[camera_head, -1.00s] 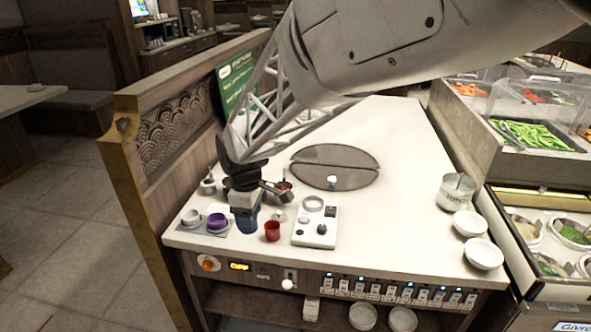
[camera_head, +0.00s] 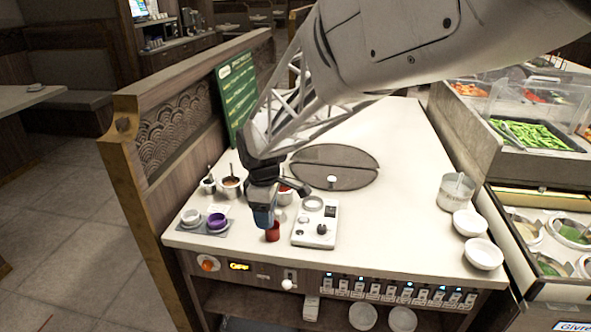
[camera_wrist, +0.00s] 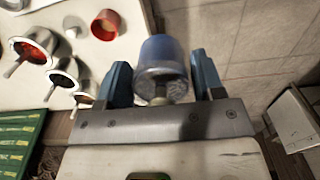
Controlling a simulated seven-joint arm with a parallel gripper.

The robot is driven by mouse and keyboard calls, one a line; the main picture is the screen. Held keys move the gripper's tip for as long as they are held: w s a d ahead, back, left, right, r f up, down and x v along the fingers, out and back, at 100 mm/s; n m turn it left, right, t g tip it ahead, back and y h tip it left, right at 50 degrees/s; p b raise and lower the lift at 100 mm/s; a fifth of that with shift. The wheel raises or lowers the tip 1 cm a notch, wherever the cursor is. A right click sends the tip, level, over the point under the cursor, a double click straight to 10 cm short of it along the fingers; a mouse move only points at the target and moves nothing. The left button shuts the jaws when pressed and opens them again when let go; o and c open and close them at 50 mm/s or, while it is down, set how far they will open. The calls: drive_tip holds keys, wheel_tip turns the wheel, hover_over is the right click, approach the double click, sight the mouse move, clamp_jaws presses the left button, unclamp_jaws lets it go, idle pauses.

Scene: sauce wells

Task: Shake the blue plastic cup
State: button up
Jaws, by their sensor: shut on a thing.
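The blue plastic cup (camera_wrist: 163,55) is between the two blue fingers of my gripper (camera_wrist: 162,72) in the wrist view. My gripper is shut on it. In the head view my gripper (camera_head: 262,200) is over the front left of the counter, and the blue cup (camera_head: 263,217) shows below it, largely hidden by the gripper. The cup appears held above the counter, just behind and left of the red cup (camera_head: 272,234). What is inside the blue cup cannot be seen.
Sauce wells with spoons (camera_head: 230,186) stand behind my gripper. A tray with a purple cup (camera_head: 217,221) lies to the left. White bowls (camera_head: 483,254) stand far right; counter between is clear.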

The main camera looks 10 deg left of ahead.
idle(0.3)
drive_tip(key=shift+s+a, duration=0.65)
drive_tip(key=shift+a, duration=0.3)
drive_tip(key=shift+s+a, duration=0.65)
drive_tip(key=shift+a, duration=0.25)
drive_tip(key=shift+w+d, duration=0.7)
drive_tip(key=shift+d, duration=0.25)
drive_tip(key=shift+w+d, duration=0.65)
drive_tip(key=shift+d, duration=0.3)
drive_tip(key=shift+s+a, duration=0.7)
drive_tip(key=shift+a, duration=0.25)
drive_tip(key=shift+s+a, duration=0.65)
drive_tip(key=shift+a, duration=0.3)
drive_tip(key=shift+d, duration=0.1)
drive_tip(key=shift+w+d, duration=0.7)
drive_tip(key=shift+d, duration=0.2)
drive_tip(key=shift+w+d, duration=0.65)
drive_tip(key=shift+d, duration=0.25)
drive_tip(key=shift+a, duration=0.1)
